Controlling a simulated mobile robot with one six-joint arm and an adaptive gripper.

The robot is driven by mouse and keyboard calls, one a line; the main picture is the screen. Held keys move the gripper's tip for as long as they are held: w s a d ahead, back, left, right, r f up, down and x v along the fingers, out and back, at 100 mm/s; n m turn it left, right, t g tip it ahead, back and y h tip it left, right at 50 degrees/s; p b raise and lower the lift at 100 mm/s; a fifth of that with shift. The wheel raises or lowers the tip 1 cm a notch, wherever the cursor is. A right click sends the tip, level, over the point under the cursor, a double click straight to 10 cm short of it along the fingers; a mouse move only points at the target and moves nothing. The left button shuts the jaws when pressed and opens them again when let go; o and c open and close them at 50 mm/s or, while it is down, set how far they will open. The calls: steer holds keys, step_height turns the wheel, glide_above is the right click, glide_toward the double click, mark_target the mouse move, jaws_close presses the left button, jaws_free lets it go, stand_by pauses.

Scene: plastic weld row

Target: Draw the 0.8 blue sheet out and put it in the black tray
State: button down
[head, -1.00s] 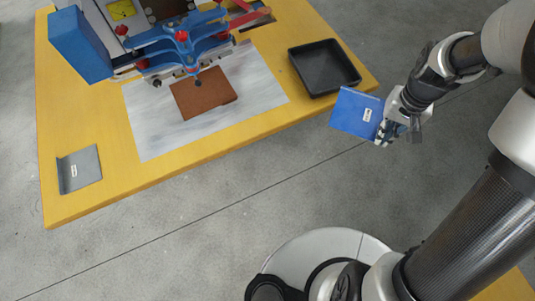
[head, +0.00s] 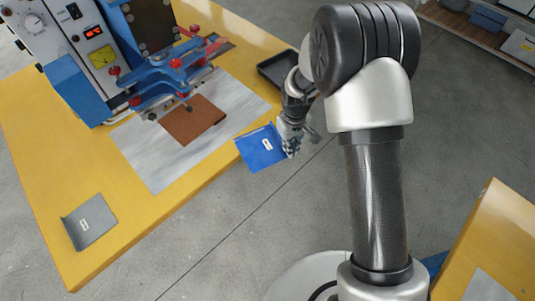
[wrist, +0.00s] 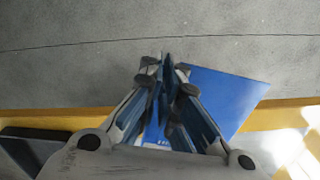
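The blue sheet (head: 260,148) with a small white label is held at its edge by my gripper (head: 288,148), in front of the yellow bench's edge. In the wrist view my gripper (wrist: 168,75) is closed on the blue sheet (wrist: 222,95), which sticks out to the right of the fingers. The label's writing is too small to read. The black tray (head: 278,70) stands on the bench behind my arm, partly hidden by it. A dark tray corner (wrist: 22,150) shows at the lower left of the wrist view.
A blue machine (head: 150,80) with red knobs stands on the bench, a brown sheet (head: 193,120) under it on a pale mat (head: 150,160). Bare floor lies in front.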

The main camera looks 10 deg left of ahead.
mark_target(270, 149)
steer(key=a+f+n, duration=0.1)
steer(key=a+f, duration=0.2)
steer(key=a+f+n, duration=0.2)
steer(key=a+f, duration=0.1)
steer(key=shift+w+a, duration=0.1)
steer(key=shift+a, duration=0.2)
steer(key=s+d+p, duration=0.3)
steer(key=s+d, duration=0.7)
steer(key=d, duration=0.3)
steer(key=shift+s+d, duration=0.15)
steer(key=shift+s, duration=0.1)
